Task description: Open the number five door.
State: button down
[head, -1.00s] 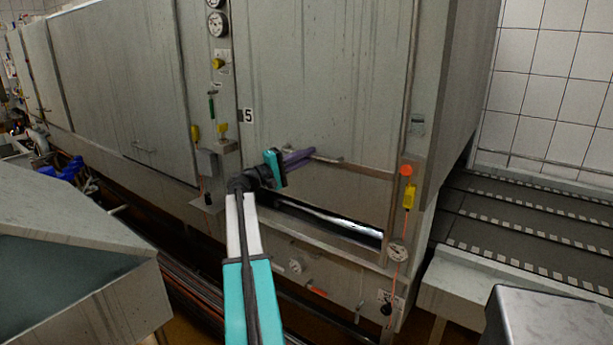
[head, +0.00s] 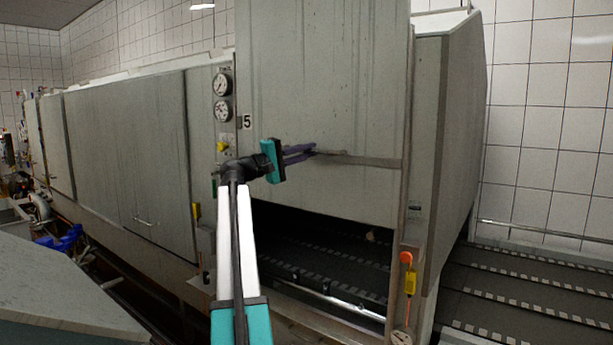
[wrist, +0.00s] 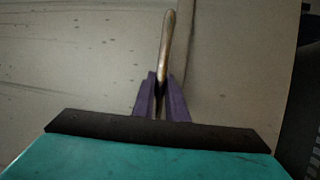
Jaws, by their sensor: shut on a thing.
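The number five door (head: 320,90) is a grey metal panel with a "5" label (head: 246,122) beside its left edge. It stands partly raised, with a dark opening (head: 310,250) below its bottom edge. My gripper (head: 312,149) is shut on the door's handle (head: 350,160), a bar across the panel's lower part. In the wrist view the purple fingers (wrist: 160,98) close around the handle's rod (wrist: 167,45). The fingers hide the handle's near end.
Inside the opening a dark slatted conveyor shows; it continues at the right (head: 540,290). Gauges (head: 222,97) sit left of the door. An orange button and yellow tag (head: 410,284) hang at the right post. A grey metal surface (head: 60,285) stands at the lower left.

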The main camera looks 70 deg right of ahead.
aim_at(320, 130)
notch_tip(320, 130, up, 6)
jog(key=shift+f+p, duration=0.1)
jog(key=shift+p, duration=0.2)
jog(key=c, duration=1.8)
grip_release()
jog(key=shift+o, duration=0.2)
jog(key=shift+f, duration=0.1)
jog(key=shift+w+a, duration=0.1)
jog(key=b+v, duration=0.3)
jog(key=v, duration=1)
jog(key=shift+w+a, duration=0.15)
jog(key=shift+a, duration=0.1)
